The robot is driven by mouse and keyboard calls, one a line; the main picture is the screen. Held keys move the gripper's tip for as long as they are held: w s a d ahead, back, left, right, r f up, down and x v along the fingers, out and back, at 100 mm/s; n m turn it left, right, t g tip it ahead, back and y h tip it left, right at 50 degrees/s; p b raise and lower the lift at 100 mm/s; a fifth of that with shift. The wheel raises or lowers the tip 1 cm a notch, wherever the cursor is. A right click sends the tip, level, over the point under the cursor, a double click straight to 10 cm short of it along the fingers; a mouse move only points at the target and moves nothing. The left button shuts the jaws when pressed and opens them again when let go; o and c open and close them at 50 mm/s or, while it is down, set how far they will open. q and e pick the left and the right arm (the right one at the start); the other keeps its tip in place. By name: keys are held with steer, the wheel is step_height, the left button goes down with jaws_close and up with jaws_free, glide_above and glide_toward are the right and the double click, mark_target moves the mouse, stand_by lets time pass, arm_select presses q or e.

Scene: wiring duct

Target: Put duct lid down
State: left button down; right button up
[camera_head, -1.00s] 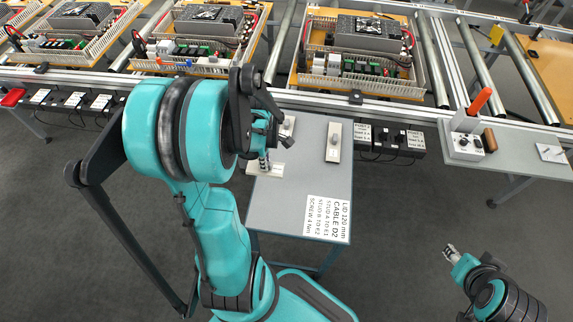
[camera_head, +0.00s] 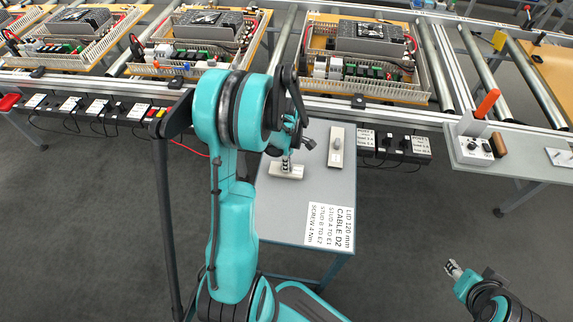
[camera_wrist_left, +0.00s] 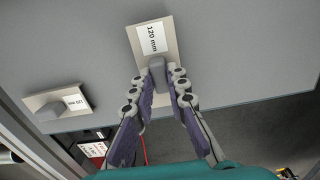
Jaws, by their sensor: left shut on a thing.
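A pale duct lid with a grey knob and a "120 mm" label is at the grey side table's left edge in the head view (camera_head: 291,174). It also shows in the wrist view (camera_wrist_left: 147,33). My left gripper (camera_wrist_left: 160,80) is shut on its knob. The lid is at or just above the table top; I cannot tell if it touches. Another lid (camera_head: 334,156) lies to the right in the head view. My right gripper (camera_head: 453,268) is away from the table, its opening unclear.
The side table (camera_head: 280,215) carries a printed sign (camera_head: 330,226) near its front. A conveyor with duct trays (camera_head: 365,60) runs behind. A small shelf at right holds an orange-handled tool (camera_head: 487,103). Sockets and cables (camera_head: 395,145) sit beside the table.

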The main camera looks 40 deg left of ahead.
arm_select(q)
steer(key=shift+r, duration=0.1)
steer(key=shift+f+b, duration=0.4)
steer(key=shift+f, duration=0.05)
steer(key=c, duration=1.9)
jaws_free()
steer(key=o, duration=0.4)
steer(key=shift+r, duration=0.1)
